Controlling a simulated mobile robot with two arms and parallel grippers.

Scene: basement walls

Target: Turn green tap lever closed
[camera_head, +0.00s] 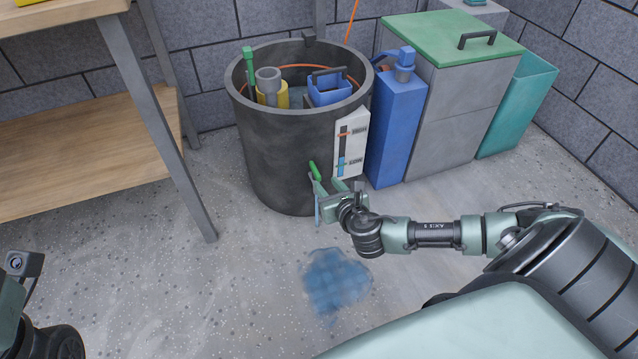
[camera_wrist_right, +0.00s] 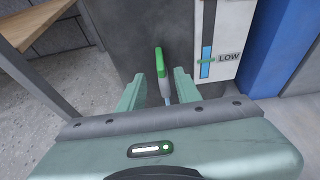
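The green tap lever (camera_head: 315,171) sticks up at the lower front of the dark round barrel (camera_head: 290,135). In the right wrist view the lever (camera_wrist_right: 158,62) stands roughly upright, with a grey part below it. My right gripper (camera_head: 321,192) is at the lever, low by the barrel. In its wrist view the two fingers of my right gripper (camera_wrist_right: 160,82) are apart, one on each side of the lever's line, with gaps visible. Whether the lever lies fully between the fingertips is hard to tell. Part of my left arm's end shows at the lower left edge; its fingers are out of frame.
A white HIGH/LOW gauge (camera_head: 350,145) is on the barrel, right of the lever. A blue canister (camera_head: 396,125) and a grey bin (camera_head: 460,110) stand further right. A wooden shelf unit (camera_head: 80,150) is left. A blue wet patch (camera_head: 336,280) marks the floor.

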